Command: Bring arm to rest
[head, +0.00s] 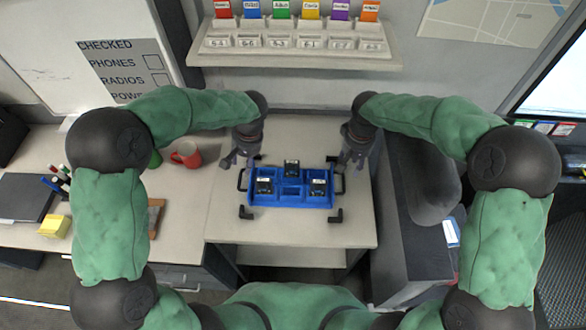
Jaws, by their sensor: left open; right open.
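My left gripper (239,160) is open, just off the upper left end of a blue tray (290,201) on the light desk. My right gripper (349,163) is open near the tray's upper right end. The tray has dark handles at both ends and holds a few small black devices in its compartments. Both of my green-sleeved arms are bent, reaching in from the sides. Whether either gripper touches a handle is too small to tell.
The desk (340,230) has black corner brackets around the tray and free room in front. A red mug (186,154) stands left. A shelf (295,52) with coloured cards and numbered slots hangs behind. A dark chair (420,180) is at right.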

